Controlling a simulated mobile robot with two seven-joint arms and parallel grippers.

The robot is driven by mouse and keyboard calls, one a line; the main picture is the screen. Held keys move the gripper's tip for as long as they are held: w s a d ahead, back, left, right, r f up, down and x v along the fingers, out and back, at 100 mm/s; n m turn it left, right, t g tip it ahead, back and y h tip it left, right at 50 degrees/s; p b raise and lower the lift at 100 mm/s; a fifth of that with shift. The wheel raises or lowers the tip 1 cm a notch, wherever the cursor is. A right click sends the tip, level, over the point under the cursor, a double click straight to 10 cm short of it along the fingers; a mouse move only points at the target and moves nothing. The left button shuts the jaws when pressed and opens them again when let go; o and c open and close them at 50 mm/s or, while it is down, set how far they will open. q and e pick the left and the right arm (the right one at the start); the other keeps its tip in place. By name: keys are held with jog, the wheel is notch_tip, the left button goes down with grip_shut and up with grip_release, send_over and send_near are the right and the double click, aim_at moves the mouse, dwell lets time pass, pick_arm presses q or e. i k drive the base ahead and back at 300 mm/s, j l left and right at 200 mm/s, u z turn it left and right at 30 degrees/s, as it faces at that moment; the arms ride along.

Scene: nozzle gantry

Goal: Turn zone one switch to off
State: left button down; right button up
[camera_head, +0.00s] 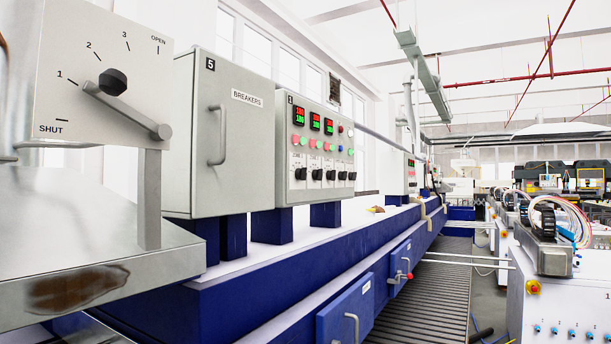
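A grey control panel (316,155) labelled 1 stands on the blue bench left of centre. It has three red-and-green digital displays (314,122), several coloured buttons, and a row of black rotary switches (324,175) on white plates. The leftmost black switch (301,174) is at the panel's near edge. Lettering beside the switches is too small to read, so I cannot tell which is zone one or what position it is in. Neither of my grippers is in view.
A grey breakers cabinet (233,130) and a lever box (95,75) marked SHUT to OPEN stand nearer on the left. The blue bench (265,290) has a drawer (346,312) with a handle. A grated walkway (430,300) runs alongside; a white machine (565,305) stands right.

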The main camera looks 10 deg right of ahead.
aim_at(300, 174)
jog(key=i+l+u, duration=0.15)
jog(key=i+l, duration=0.15)
jog(key=i+l+u, duration=0.1)
jog(key=i+l, duration=0.2)
jog(key=l, duration=0.2)
jog(key=i+l+u, duration=0.15)
jog(key=l, duration=0.25)
jog(key=i+l+u, duration=0.15)
jog(key=i+l, duration=0.2)
jog(key=l, duration=0.15)
